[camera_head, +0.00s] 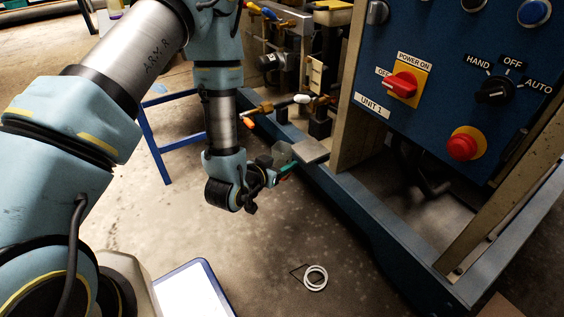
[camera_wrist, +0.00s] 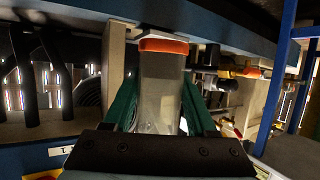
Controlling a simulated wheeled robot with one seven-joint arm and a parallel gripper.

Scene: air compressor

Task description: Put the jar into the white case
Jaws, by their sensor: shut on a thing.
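The jar (camera_wrist: 160,95) is clear with an orange lid (camera_wrist: 163,46) in the wrist view. It stands between the two green fingers of my gripper (camera_wrist: 161,105), which is shut on it. In the head view my gripper (camera_head: 284,170) is at the picture's middle, beside the blue frame of the machine. A pale, see-through shape there looks like the jar (camera_head: 283,152); its lid is not clear. A white, blue-edged thing (camera_head: 190,292) at the lower left, cut off by the picture's edge, may be the white case; I cannot tell for sure.
The compressor's blue control panel (camera_head: 455,75) and frame fill the right side. A flat grey plate (camera_head: 310,150) lies close to my gripper. A blue stand (camera_head: 155,145) is at the left behind my arm.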

